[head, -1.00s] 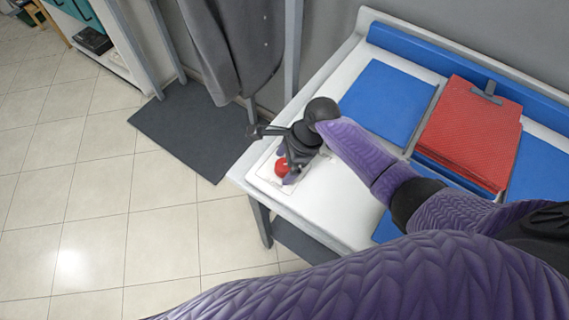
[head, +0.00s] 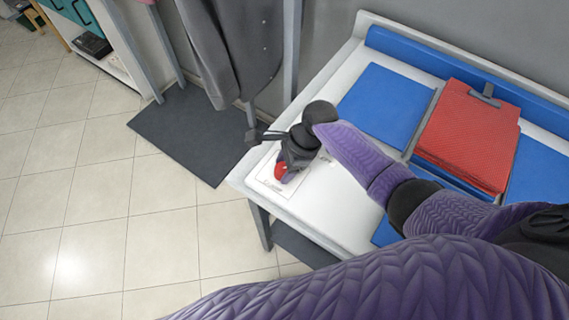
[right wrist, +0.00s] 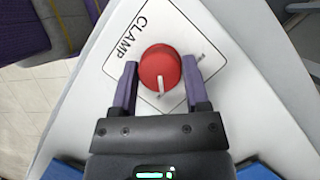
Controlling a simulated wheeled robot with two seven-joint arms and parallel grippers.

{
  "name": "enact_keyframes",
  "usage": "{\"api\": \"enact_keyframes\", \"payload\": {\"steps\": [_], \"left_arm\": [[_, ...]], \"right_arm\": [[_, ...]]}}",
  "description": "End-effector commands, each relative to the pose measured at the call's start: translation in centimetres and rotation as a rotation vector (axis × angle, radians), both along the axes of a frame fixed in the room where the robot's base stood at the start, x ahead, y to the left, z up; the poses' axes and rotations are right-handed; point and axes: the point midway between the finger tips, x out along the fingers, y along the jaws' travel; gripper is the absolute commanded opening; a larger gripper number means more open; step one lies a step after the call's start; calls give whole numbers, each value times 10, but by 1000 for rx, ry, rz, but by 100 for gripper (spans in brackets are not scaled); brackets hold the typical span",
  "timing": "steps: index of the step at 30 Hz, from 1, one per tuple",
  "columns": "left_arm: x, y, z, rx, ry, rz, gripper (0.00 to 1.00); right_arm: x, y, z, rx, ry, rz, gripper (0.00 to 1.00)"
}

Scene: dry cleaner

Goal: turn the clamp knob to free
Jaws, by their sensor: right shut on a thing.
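The red round clamp knob (right wrist: 160,68) sits on a white plate (right wrist: 128,72) printed CLAMP. A white mark on the knob points towards my gripper's palm in the right wrist view. My right gripper (right wrist: 159,62) has one purple finger on each side of the knob and is shut on it. In the head view the knob (head: 280,170) is partly hidden by my right gripper (head: 287,172), at the near left corner of the table. Small print beside the knob is partly covered by a finger and unreadable. My left gripper is not in view.
The white table (head: 335,205) carries blue pads (head: 386,102) and a red folded stack (head: 468,135) to the right. A grey garment (head: 232,50) hangs behind the corner. A dark mat (head: 190,135) lies on the tiled floor at left.

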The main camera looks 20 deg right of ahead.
Motion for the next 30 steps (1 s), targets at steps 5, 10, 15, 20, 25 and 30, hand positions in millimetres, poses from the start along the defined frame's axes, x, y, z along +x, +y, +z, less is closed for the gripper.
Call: {"api": "enact_keyframes", "payload": {"steps": [5,10,15,20,25,30], "left_arm": [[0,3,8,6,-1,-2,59],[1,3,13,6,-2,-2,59],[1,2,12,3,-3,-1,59],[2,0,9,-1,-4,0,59],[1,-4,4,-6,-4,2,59],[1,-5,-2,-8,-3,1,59]], "right_arm": [[0,1,2,1,2,97,1],[1,1,2,2,4,245,1],[1,2,0,2,3,407,1],[2,2,-1,3,2,559,1],[2,2,-1,3,3,722,1],[3,3,-2,3,3,883,1]]}}
